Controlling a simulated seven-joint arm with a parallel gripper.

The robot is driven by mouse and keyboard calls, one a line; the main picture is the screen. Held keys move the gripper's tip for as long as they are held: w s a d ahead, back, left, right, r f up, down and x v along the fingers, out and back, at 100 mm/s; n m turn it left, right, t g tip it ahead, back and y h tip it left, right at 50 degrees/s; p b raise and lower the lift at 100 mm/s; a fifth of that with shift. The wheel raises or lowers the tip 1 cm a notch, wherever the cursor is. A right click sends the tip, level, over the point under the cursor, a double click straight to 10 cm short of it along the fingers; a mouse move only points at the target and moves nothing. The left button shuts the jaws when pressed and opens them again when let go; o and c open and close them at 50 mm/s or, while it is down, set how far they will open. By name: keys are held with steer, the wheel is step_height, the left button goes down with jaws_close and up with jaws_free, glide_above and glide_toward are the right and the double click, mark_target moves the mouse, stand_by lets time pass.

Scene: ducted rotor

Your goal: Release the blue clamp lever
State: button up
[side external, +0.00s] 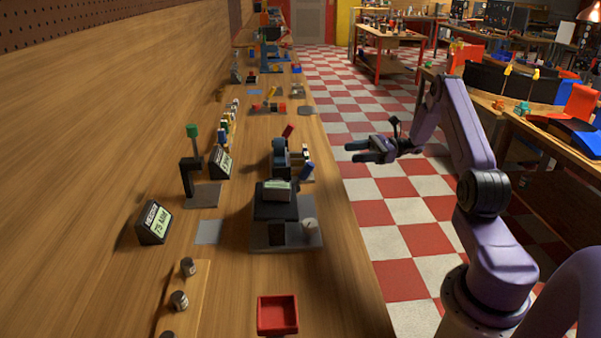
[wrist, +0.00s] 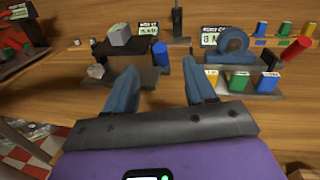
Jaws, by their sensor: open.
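The blue clamp lever (side external: 306,171) sticks up, tilted, at the back right of a dark fixture (side external: 275,207) on the bench. In the wrist view the blue lever (wrist: 161,54) appears between and beyond the fingertips, at the right end of that fixture. A grey block (side external: 277,191) sits on top of the fixture. My gripper (side external: 353,151) is open and empty, out past the bench's right edge and apart from the lever. Its two blue fingers (wrist: 158,78) point toward the bench in the wrist view.
A second fixture with a blue round body (wrist: 233,41) and a red lever (wrist: 296,47) stands beside it. Several coloured blocks sit in front of that one. A red tray (side external: 277,315) is at the near end of the bench. Small displays (side external: 153,222) stand toward the wall.

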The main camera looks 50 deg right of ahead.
step_height(320, 180, down, 4)
glide_toward(301, 172)
steer(key=x, duration=1)
steer(key=shift+w, duration=0.1)
